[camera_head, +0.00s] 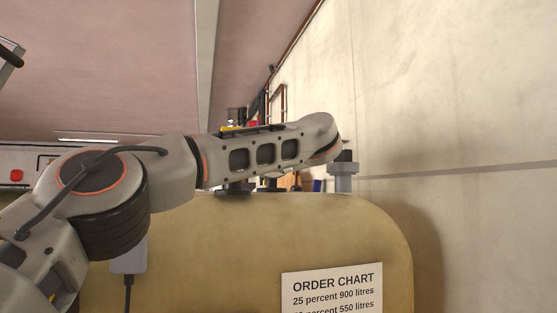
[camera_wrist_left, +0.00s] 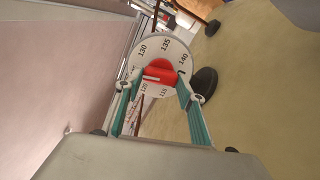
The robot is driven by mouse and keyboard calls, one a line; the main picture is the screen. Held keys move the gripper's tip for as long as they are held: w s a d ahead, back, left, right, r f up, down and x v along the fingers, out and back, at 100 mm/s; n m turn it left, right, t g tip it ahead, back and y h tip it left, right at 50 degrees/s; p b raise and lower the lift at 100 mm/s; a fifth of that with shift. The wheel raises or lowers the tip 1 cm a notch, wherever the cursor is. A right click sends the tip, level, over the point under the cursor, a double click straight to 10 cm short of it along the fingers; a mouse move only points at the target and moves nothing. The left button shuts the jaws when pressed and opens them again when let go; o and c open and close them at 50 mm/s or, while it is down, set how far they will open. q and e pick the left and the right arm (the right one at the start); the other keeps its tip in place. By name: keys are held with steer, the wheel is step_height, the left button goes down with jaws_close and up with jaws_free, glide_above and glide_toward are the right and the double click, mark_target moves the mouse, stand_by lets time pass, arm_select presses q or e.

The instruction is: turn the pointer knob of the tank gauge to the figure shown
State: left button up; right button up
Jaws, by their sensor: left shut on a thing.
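The gauge dial (camera_wrist_left: 176,51) is a white disc with black figures in the left wrist view; I can read 130, 135 and 140, while the lower figures are small. The red pointer knob (camera_wrist_left: 159,67) sits at its middle, with a white bar pointing to the picture's left, below 130. My left gripper (camera_wrist_left: 160,80) is shut on the knob, its teal fingers on either side. In the head view the dial and fingertips are hidden behind my left arm. The order chart (camera_head: 332,289) reads "25 percent 900 litres"; a lower line ends "percent 550 litres". My right gripper is not in view.
The yellowish tank (camera_head: 220,250) fills the lower head view. A grey pipe fitting (camera_head: 342,178) stands on its top close to my left arm. A pale wall (camera_head: 470,120) rises at the right. Dark round caps (camera_wrist_left: 205,81) lie beside the dial.

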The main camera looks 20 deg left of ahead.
arm_select(q)
steer(key=shift+n, duration=0.8)
steer(key=o, duration=1.1)
steer(key=shift+o, duration=0.2)
steer(key=shift+s+d, duration=0.1)
steer(key=v, duration=1.1)
steer(key=shift+s+d, duration=0.2)
steer(key=shift+s, duration=0.05)
